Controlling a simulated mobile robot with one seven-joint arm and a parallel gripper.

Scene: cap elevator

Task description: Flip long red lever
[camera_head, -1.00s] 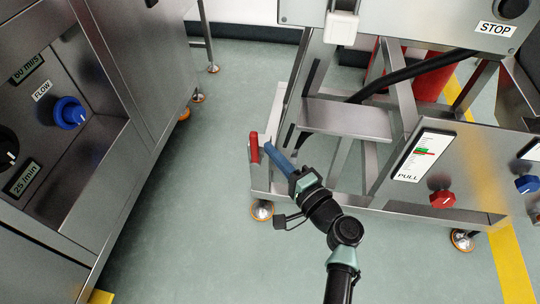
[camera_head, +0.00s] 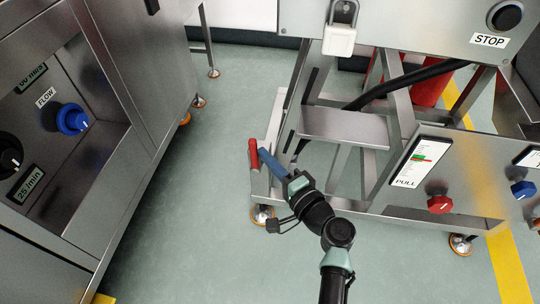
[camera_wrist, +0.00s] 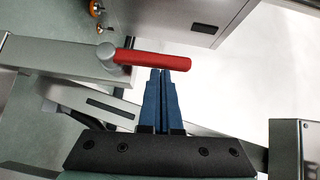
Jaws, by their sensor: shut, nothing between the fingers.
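The long red lever (camera_head: 254,155) is a red handle on a grey pivot at the left end of the metal frame, low down in the head view. In the wrist view the red lever (camera_wrist: 152,60) lies nearly level across the upper middle, with its grey pivot at its left end. My gripper (camera_head: 262,151) has long blue fingers, closed together and empty. Its tips are just right of the lever in the head view. In the wrist view the gripper tips (camera_wrist: 162,72) meet the lower edge of the lever near its free end; I cannot tell if they touch.
A metal cabinet with a blue FLOW knob (camera_head: 72,119) stands at the left. The metal frame (camera_head: 345,126) carries a PULL panel with a red knob (camera_head: 439,203) at the right. A STOP button (camera_head: 507,16) is above. Clear floor (camera_head: 190,220) lies between cabinet and frame.

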